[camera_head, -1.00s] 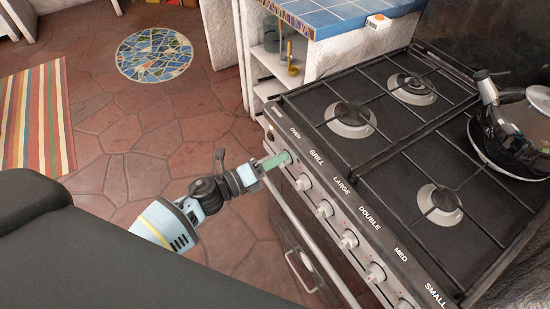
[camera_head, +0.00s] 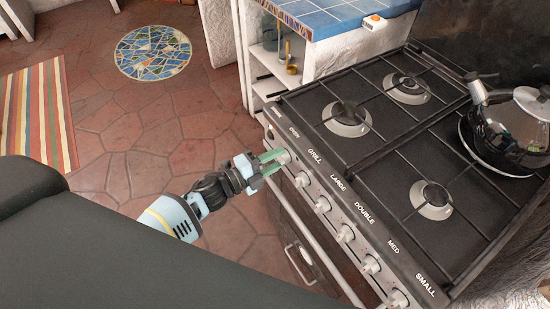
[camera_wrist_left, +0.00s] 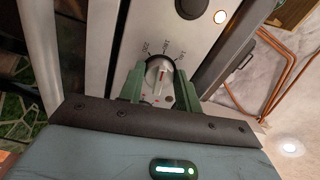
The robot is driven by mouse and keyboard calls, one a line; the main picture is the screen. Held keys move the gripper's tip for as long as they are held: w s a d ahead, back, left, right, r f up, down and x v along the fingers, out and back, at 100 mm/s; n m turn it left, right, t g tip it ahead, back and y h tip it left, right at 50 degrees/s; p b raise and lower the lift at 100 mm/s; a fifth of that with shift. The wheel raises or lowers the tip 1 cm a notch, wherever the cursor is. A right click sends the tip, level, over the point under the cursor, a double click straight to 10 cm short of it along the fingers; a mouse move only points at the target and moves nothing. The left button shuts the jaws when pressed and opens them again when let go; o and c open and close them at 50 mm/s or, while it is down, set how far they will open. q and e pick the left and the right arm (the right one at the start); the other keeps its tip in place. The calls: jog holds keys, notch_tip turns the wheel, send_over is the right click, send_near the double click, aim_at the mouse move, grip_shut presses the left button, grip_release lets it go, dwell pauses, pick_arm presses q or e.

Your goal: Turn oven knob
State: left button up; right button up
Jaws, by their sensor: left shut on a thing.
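The oven knob (camera_wrist_left: 160,76) is a round metallic knob on the stove's front panel, under the OVEN label. In the head view the oven knob (camera_head: 283,157) sits at the far left end of the knob row. My left gripper (camera_head: 272,161) has green fingers that reach the knob from the front. In the left wrist view the left gripper (camera_wrist_left: 158,88) has one finger on each side of the knob and is shut on it. A red mark and printed scale show on and around the knob. My right gripper is not in view.
More knobs (camera_head: 322,204) line the panel to the right. Below is the oven door handle (camera_head: 300,264). The hob (camera_head: 400,150) has several burners, with a pot (camera_head: 510,130) at its right. A blue-tiled counter (camera_head: 335,15) stands behind.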

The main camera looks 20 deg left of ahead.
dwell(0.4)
pick_arm(q)
jog(key=o, duration=0.9)
jog(key=shift+o, duration=0.2)
jog(key=v, duration=0.7)
jog(key=shift+s+a, duration=0.25)
jog(key=shift+s, duration=0.1)
grip_shut()
dwell(0.9)
